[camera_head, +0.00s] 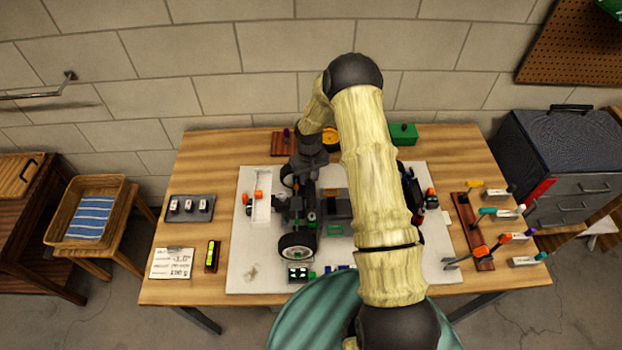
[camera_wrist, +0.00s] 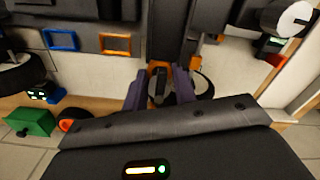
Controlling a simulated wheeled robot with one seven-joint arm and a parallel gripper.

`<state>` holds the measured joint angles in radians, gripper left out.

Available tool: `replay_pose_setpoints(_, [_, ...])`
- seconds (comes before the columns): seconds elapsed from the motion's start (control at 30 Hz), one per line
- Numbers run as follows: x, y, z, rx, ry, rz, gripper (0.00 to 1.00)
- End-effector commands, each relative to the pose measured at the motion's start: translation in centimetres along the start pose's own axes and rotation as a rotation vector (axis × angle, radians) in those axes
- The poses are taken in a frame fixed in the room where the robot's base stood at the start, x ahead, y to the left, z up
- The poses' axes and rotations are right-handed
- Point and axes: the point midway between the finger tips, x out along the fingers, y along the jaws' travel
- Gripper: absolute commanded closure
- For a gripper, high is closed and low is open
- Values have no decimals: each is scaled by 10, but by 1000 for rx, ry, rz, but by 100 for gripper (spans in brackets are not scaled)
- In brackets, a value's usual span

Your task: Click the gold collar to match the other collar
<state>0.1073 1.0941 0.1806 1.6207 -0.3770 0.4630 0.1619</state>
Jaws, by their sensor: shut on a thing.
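The racecar stands on a pale work mat (camera_head: 258,270), with a black wheel (camera_head: 297,246) at its near left; my arm covers much of its right side. In the head view, my dark gripper is low over the car's far left part, and its fingertips cannot be made out. In the wrist view, the two purple-grey fingers of my gripper (camera_wrist: 160,88) are on either side of a small dark part, with an orange-gold piece, apparently the gold collar (camera_wrist: 158,66), between their tips. A wheel (camera_wrist: 188,88) lies behind the fingers. I cannot make out the other collar.
A blue frame (camera_wrist: 61,40) and an orange frame (camera_wrist: 116,44) are near the fingers. A green box (camera_head: 404,134) stands at the table's back. A tool rack (camera_head: 472,232) is at right. A grey tray (camera_head: 189,208), a level (camera_head: 212,256) and a note card (camera_head: 172,263) lie at left.

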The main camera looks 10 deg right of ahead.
Motion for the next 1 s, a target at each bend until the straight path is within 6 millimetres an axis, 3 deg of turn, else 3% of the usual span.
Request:
replay_pose_setpoints(0.33, [-1, -1, -3, -194, 8, 3, 96])
replay_pose_setpoints(0.87, [-2, 2, -1, -224, 5, 0, 96])
replay_pose_setpoints(0.9, [-2, 1, -1, -224, 5, 0, 69])
replay_pose_setpoints(1.0, [-1, 1, -1, -224, 4, 0, 51])
